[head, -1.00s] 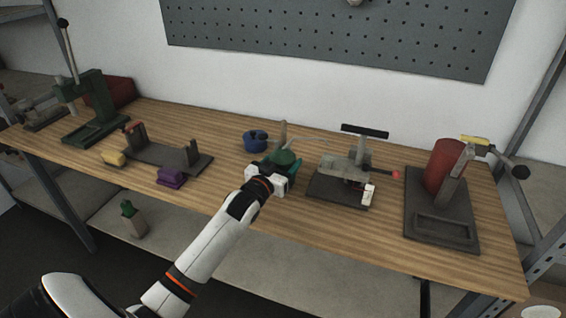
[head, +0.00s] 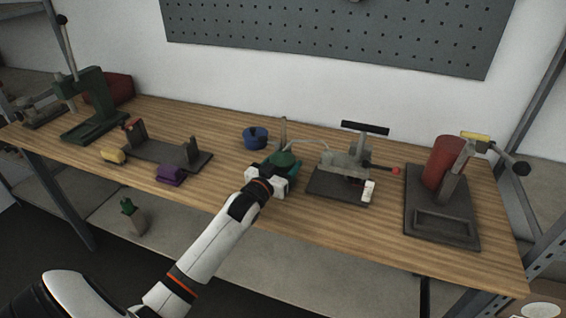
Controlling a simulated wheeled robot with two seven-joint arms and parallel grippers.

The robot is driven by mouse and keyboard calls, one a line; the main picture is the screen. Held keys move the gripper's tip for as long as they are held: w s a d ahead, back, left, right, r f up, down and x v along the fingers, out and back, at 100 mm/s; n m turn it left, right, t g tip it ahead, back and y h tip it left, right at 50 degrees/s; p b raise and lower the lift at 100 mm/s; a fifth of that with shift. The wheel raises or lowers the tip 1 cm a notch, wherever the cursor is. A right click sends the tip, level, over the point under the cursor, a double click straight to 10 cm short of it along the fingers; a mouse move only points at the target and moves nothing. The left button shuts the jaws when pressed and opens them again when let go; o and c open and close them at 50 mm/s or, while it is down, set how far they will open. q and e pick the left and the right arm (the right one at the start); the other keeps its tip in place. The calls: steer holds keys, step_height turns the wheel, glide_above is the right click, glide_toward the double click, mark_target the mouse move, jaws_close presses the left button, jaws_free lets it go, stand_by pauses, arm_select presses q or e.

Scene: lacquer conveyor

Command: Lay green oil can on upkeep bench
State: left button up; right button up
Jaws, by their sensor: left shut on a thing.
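The green oil can (head: 287,160), with a thin pale spout, is at the middle of the wooden upkeep bench (head: 236,200). My left gripper (head: 273,179) is shut on the can from the front left and hides part of its body. The can looks about upright. I cannot tell whether its base touches the bench top. My right gripper is not in view.
A grey clamp fixture (head: 338,185) stands close right of the can, and a blue pot (head: 255,138) is behind left. Farther left are a purple block (head: 170,174) and a yellow piece (head: 112,155). A red cylinder (head: 443,162) stands at right. Bare wood lies in front.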

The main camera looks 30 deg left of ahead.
arm_select(q)
steer(key=o, duration=1.3)
steer(key=shift+c, duration=0.2)
steer(key=shift+o, duration=0.2)
steer(key=shift+s, duration=0.1)
steer(key=shift+s+f, duration=0.1)
steer(key=shift+s, duration=0.25)
steer(key=s, duration=0.7)
steer(key=s+d+b, duration=0.1)
steer(key=s, duration=0.3)
steer(key=shift+s, duration=0.1)
